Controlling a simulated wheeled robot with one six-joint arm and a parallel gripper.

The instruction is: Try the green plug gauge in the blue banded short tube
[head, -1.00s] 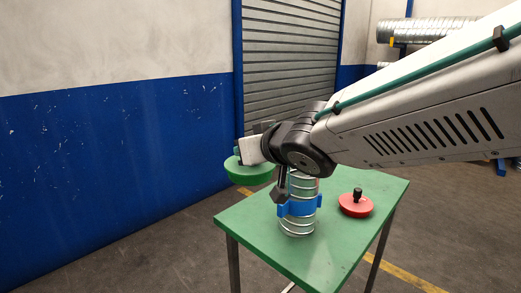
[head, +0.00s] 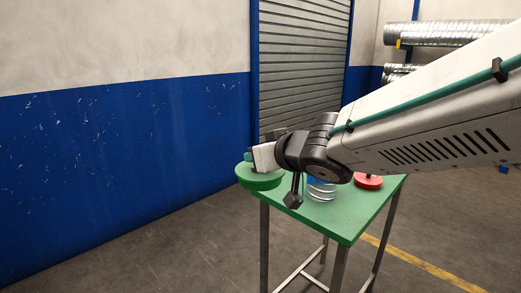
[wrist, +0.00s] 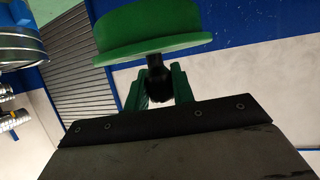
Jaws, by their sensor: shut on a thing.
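The green plug gauge (head: 260,180) is a shallow round disc with a dark knob handle. In the wrist view the gauge (wrist: 148,30) hangs beyond the green fingers (wrist: 157,82), which clasp the black knob. The short tube (head: 321,194) stands on the table, right of the gauge. My arm hides most of it; some metal rings and a bit of blue show. A ringed metal piece with blue at the wrist view's top left appears to be this tube (wrist: 18,48).
A red plug gauge (head: 368,182) lies on the green table (head: 345,222), right of the tube and partly behind my arm. A blue and white wall (head: 120,170) is at left. Long spiral ducts (head: 430,32) lie on a rack at the back right.

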